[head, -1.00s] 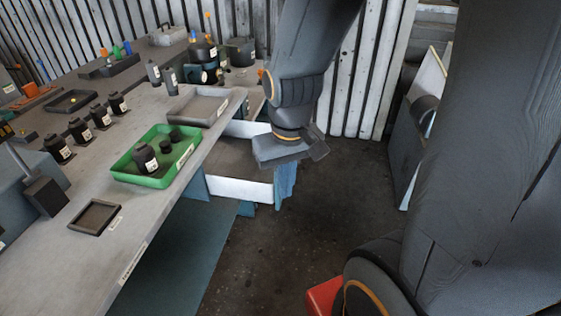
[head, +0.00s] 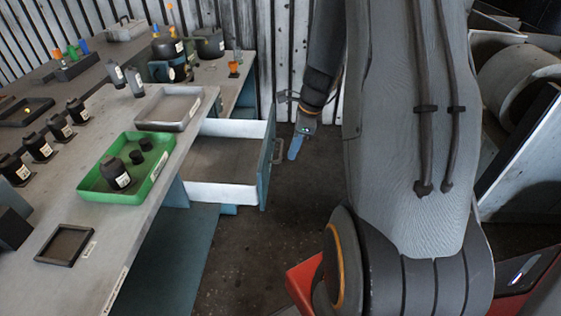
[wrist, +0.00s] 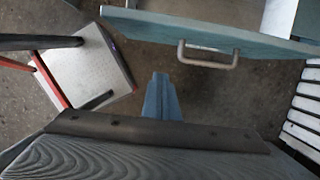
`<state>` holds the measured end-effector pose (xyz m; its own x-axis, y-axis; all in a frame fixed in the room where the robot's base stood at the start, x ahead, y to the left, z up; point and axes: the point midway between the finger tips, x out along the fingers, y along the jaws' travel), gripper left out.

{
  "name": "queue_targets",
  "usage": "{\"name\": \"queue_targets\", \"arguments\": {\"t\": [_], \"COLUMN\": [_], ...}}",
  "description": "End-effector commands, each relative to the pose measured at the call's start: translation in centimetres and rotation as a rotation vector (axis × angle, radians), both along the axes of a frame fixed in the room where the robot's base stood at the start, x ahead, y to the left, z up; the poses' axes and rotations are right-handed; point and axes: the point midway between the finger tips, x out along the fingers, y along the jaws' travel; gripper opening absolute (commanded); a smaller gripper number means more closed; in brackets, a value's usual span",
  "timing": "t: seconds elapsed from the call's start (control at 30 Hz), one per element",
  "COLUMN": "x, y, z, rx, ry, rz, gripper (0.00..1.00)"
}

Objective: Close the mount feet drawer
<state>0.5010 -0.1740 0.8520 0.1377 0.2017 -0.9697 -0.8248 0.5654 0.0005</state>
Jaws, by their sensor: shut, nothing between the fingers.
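The open drawer (head: 222,191) slides out from under the workbench to the right. It has white walls, a brown-grey floor that looks bare, and a blue front panel (head: 266,160) with a metal bar handle (head: 278,150). No label is readable on it. My gripper (head: 295,148), with blue fingers shut and empty, hangs pointing down just outside the front panel, to the right of the handle. In the wrist view the fingers (wrist: 160,98) show just apart from the handle (wrist: 207,58) and the blue front (wrist: 210,30).
The workbench (head: 130,235) carries a green tray (head: 104,187) with black parts, a grey tray (head: 168,110) above the drawer, and several black parts. A corrugated wall stands behind. The floor (head: 265,240) before the drawer is clear. A tilted panel (wrist: 85,70) shows in the wrist view.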

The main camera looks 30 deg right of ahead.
Motion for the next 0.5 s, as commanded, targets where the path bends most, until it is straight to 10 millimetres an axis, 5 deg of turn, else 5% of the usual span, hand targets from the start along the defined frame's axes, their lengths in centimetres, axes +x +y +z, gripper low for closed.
{"name": "queue_targets", "arguments": {"t": [0.5], "x": [1.0], "y": [1.9], "z": [-8.4], "rx": [0.001], "ry": [0.004], "rz": [0.005], "gripper": [0.00]}}
